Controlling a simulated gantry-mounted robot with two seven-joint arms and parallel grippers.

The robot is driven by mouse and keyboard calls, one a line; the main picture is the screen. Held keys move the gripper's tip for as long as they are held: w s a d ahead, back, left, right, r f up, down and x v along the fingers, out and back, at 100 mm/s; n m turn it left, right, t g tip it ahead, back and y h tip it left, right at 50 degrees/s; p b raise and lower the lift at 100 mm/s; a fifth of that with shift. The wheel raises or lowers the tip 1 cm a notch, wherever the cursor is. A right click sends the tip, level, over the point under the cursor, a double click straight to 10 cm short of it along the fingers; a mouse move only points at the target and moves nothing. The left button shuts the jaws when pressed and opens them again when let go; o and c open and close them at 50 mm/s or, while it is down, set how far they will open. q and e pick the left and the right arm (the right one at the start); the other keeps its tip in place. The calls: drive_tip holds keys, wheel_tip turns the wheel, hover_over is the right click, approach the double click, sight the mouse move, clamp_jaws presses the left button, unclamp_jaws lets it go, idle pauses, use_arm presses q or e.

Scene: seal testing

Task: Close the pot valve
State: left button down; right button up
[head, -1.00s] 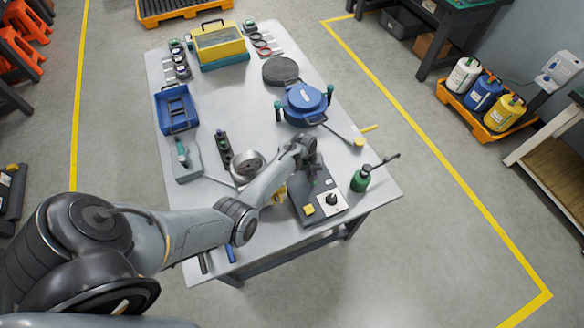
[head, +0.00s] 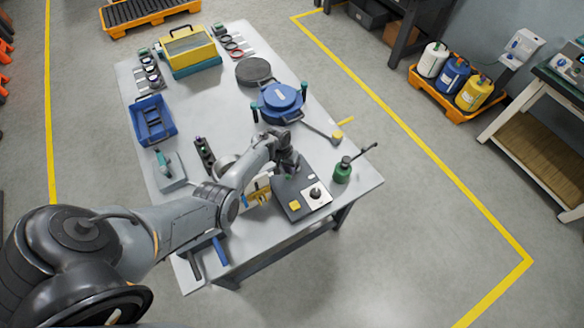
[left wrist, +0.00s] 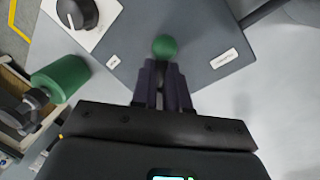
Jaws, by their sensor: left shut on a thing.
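My left gripper (left wrist: 164,88) is shut on a small green ball-shaped knob (left wrist: 165,46), whose top shows just beyond the fingertips. The knob sits over a dark grey panel (left wrist: 190,22) with two small white labels, one on each side of it. In the head view my left gripper (head: 288,165) is at the far end of this panel (head: 291,194), and the knob is hidden there. The blue lidded pot (head: 280,101) stands behind the panel, with a hose or rod reaching to a yellow end piece. My right gripper is not in view.
A green bottle (head: 342,171) stands right of the panel. A blue bin (head: 153,119) and a yellow case (head: 190,50) stand farther back.

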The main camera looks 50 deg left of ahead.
use_arm(q)
drive_tip(key=shift+d, duration=0.1)
drive_tip(key=c, duration=1.1)
unclamp_jaws()
drive_tip(key=shift+s, duration=0.15)
drive_tip(key=shift+r, duration=0.45)
drive_tip(key=shift+s+a+r+p, duration=0.15)
drive_tip(key=shift+a+r+p, duration=0.25)
drive_tip(key=shift+r, duration=1.2)
drive_tip(key=shift+s+a+r+p, duration=0.1)
drive_tip(key=shift+a+r+p, duration=0.25)
drive_tip(key=shift+r, duration=1.25)
drive_tip(key=shift+s+a+r+p, duration=0.2)
drive_tip(key=shift+r+p, duration=0.3)
drive_tip(key=shift+r, duration=1.1)
drive_tip(key=shift+c, duration=0.4)
